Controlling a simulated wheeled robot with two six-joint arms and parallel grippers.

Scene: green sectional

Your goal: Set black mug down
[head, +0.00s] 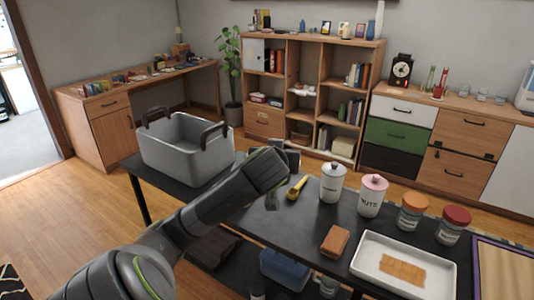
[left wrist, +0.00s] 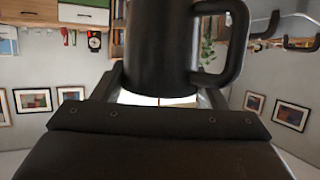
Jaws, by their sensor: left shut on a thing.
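The black mug (left wrist: 160,45) fills the top middle of the left wrist view, with its handle (left wrist: 235,45) to the right. My left gripper (left wrist: 160,98) is shut on it. In the head view my left arm reaches from the lower left over the dark table (head: 290,235), and my left gripper (head: 285,150) is near the table's far edge, right of the grey bin. My right gripper is not in view.
The grey bin (head: 185,158) stands on the table's left. A yellow scoop (head: 297,187), a white canister (head: 332,183), a pink-lidded canister (head: 372,196), two jars (head: 412,212), a brown block (head: 335,242) and a white tray (head: 372,262) occupy the right. Bare tabletop shows left of the block.

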